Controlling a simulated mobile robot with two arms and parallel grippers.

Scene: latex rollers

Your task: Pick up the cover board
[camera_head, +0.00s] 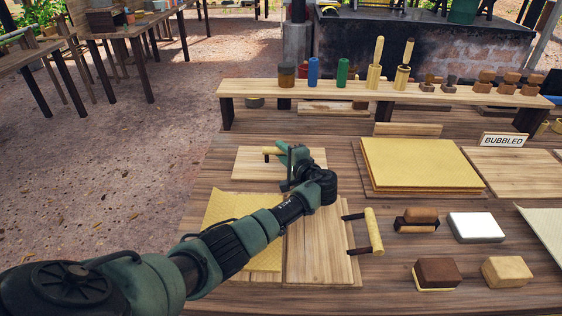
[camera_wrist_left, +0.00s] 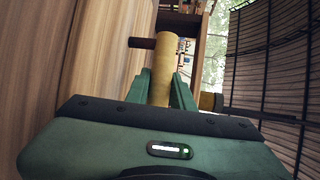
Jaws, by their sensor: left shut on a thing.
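A flat light wooden board (camera_head: 248,168), which I take to be the cover board, is at mid-table beyond my left forearm. It has a pale yellow cylindrical handle (camera_head: 270,151) on dark brackets. My left gripper (camera_head: 286,152) is shut on this handle. In the left wrist view the handle (camera_wrist_left: 166,60) stands between my green fingers (camera_wrist_left: 160,92), with a dark bracket joining it to the wood surface (camera_wrist_left: 95,55). My forearm hides part of the board; I cannot tell whether it is clear of the table. My right gripper is not in view.
Nearer, a wooden board (camera_head: 318,245) with a side handle (camera_head: 374,230) lies beside a yellow sheet (camera_head: 222,207). Right are stacked yellow sheets (camera_head: 415,160), a white block (camera_head: 475,227) and several small blocks. A raised shelf (camera_head: 330,92) holds rollers and stamps behind.

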